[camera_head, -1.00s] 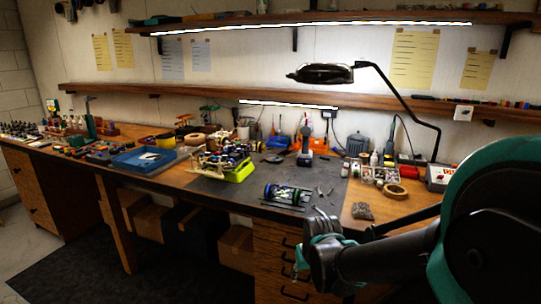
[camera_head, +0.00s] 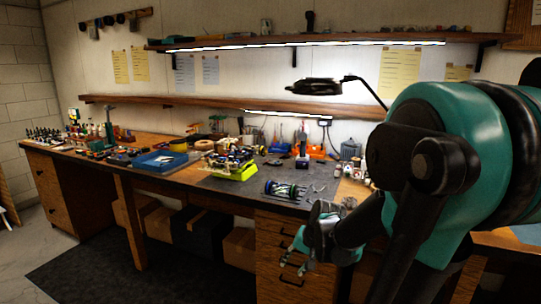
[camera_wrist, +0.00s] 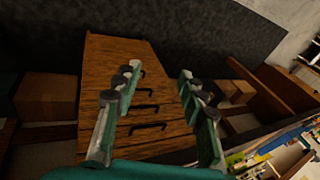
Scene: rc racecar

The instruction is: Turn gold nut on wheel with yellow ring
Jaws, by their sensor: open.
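A race car (camera_head: 229,155) sits on a bright yellow-green stand (camera_head: 239,174) on the dark mat of the workbench. The gold nut and the yellow ring are too small to make out in the head view. My gripper (camera_head: 295,264) hangs in front of the bench drawers, below the bench top and apart from the car. In the wrist view, my gripper (camera_wrist: 160,88) has its two fingers spread with nothing between them.
Drawers with dark handles (camera_wrist: 148,127) lie ahead of my fingers in the wrist view. A blue tray (camera_head: 160,160) and small tools crowd the bench to the left. A drill (camera_head: 302,156) stands behind the car, under a lamp (camera_head: 313,87). Floor in front is clear.

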